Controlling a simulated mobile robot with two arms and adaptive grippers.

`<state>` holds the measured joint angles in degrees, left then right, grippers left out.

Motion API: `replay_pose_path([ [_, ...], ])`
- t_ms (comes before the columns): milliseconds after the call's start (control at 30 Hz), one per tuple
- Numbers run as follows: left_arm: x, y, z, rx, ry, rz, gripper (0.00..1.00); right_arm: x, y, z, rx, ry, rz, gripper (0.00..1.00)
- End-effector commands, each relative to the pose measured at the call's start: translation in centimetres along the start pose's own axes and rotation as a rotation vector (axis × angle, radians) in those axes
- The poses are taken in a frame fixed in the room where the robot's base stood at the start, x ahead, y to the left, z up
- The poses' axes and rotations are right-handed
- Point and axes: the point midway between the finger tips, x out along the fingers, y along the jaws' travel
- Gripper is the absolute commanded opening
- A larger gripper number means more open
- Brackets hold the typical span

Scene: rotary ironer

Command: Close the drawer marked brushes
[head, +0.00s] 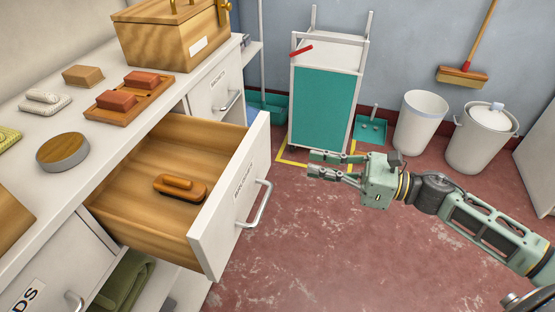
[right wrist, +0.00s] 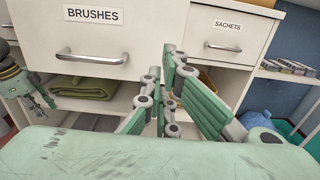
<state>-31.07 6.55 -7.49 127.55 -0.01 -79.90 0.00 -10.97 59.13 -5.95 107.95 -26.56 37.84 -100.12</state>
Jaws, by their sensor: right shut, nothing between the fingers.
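The drawer marked BRUSHES (head: 215,225) is pulled out of the white counter on the left, with a wooden brush (head: 180,187) lying inside. Its white front carries a metal bar handle (head: 262,205). The right wrist view shows the front with its BRUSHES label (right wrist: 93,14) and the handle (right wrist: 92,57). My right gripper (head: 311,164) is shut and empty, in the air to the right of the drawer front and apart from it. It also shows in the right wrist view (right wrist: 162,85). My left gripper (right wrist: 42,98) shows partly at the left of that view; its fingers are unclear.
The SACHETS drawer (right wrist: 226,32) beside it is shut. A teal cart (head: 325,108) and white bins (head: 420,122) stand at the back. The red floor before the drawer is free.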

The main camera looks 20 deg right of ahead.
Motion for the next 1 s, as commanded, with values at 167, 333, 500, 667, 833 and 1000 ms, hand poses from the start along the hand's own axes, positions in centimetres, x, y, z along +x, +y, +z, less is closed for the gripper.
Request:
replay_pose_path([
  [167, -0.1, 0.0, 0.0, 0.0, 0.001, -0.001, 0.28, 3.0, 0.0, 0.2, -0.003, -0.004, 0.002, 0.0],
  [333, 0.2, 0.0, 0.1, 0.0, -0.004, 0.0, 0.28, 5.7, 0.1, 0.3, -0.003, -0.004, 0.003, 0.0],
  [500, 0.8, 0.0, 0.3, 0.0, -0.005, 0.0, 0.28, 7.9, 0.0, 0.2, -0.002, -0.002, 0.001, 0.0],
  [667, 1.6, 0.0, 0.6, 0.0, -0.014, 0.0, 0.28, 9.1, 0.0, 0.1, -0.002, -0.001, 0.001, 0.0],
  [833, 1.9, 0.1, 0.2, 0.002, -0.006, 0.001, 0.28, 9.4, 0.0, 0.0, -0.001, 0.001, 0.001, 0.0],
  [1000, 1.9, 0.1, -0.1, 0.002, -0.002, 0.002, 0.28, 9.4, 0.1, 0.0, 0.0, 0.0, 0.001, 0.0],
])
